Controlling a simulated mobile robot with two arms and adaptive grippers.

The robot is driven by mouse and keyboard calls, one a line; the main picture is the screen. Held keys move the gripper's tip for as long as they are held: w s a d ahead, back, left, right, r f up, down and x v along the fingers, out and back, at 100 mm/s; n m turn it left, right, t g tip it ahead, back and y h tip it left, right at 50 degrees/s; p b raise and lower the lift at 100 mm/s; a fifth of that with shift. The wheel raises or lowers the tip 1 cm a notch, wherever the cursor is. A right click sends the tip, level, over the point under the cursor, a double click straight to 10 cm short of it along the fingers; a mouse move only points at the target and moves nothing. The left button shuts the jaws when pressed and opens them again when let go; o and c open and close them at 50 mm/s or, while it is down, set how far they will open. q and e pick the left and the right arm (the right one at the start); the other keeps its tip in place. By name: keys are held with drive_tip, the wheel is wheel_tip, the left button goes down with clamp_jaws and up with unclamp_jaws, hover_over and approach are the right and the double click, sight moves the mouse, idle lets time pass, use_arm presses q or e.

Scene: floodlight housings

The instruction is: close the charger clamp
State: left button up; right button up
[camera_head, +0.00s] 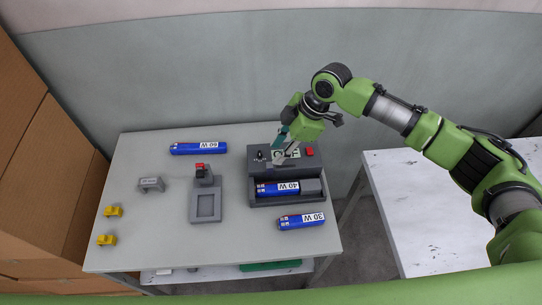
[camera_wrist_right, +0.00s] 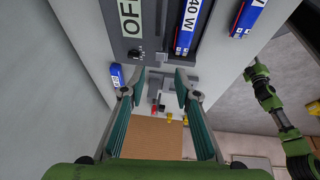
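The grey charger (camera_head: 288,201) stands at the right end of the table with a blue 40 W pack (camera_head: 277,188) lying in its bay. A grey block (camera_head: 311,187) sits at the pack's right end; I cannot tell whether it is the clamp or whether it touches the pack. My right gripper (camera_head: 284,146) is over the charger's back panel and hides part of it. In the right wrist view its two fingers (camera_wrist_right: 160,84) are apart with nothing between them. The charger's knob (camera_wrist_right: 135,53) and OFF label (camera_wrist_right: 131,18) lie beyond the fingertips. My left gripper is too small there to judge.
A red button (camera_head: 309,152) is on the charger's right side. A 30 W pack (camera_head: 301,221) lies in front and a 60 W pack (camera_head: 198,148) at the back. A grey fixture with a red top (camera_head: 205,206), a small grey block (camera_head: 151,184) and yellow pieces (camera_head: 107,240) stand left.

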sight(271, 164)
drive_tip(key=p+x, duration=0.1)
drive_tip(key=x, duration=0.5)
clamp_jaws()
